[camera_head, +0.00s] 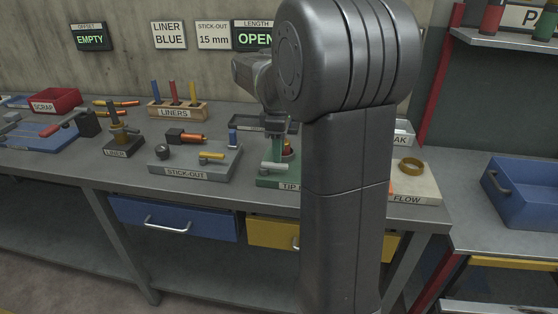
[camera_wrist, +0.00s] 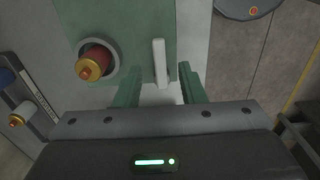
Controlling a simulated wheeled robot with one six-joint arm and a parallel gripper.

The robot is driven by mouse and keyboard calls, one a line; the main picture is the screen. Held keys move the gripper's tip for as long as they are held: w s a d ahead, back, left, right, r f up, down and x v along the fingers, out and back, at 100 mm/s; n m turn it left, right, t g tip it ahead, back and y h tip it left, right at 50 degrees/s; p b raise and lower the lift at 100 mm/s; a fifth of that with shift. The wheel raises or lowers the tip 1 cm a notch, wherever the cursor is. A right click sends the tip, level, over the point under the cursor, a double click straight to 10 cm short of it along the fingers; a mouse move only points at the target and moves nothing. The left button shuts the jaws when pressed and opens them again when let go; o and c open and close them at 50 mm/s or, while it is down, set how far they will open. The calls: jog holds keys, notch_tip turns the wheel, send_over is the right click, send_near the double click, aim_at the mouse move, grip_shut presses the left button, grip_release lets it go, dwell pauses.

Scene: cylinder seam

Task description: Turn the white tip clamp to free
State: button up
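The white tip clamp (camera_wrist: 160,62) shows in the wrist view as a slim upright bar over the green tip block (camera_wrist: 150,20). My gripper (camera_wrist: 160,80) is open. Its two green fingers stand apart on either side of the clamp's lower end, with visible gaps, and I see no contact. In the head view the clamp (camera_head: 273,168) is a pale bar low on the green tip block (camera_head: 265,182), below my gripper (camera_head: 277,142). My arm hides part of that block. A brass and red tip (camera_wrist: 92,63) sits in a grey ring left of the clamp.
The stick-out block (camera_head: 195,160) stands left of the tip block. The flow plate (camera_head: 425,185) with a brass ring (camera_head: 411,166) stands right. The liner rack (camera_head: 178,111) is behind. A blue bin (camera_head: 525,195) sits far right. Signs read LINER BLUE, 15 mm, OPEN and EMPTY.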

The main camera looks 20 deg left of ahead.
jog(key=shift+f, duration=1.75)
grip_shut()
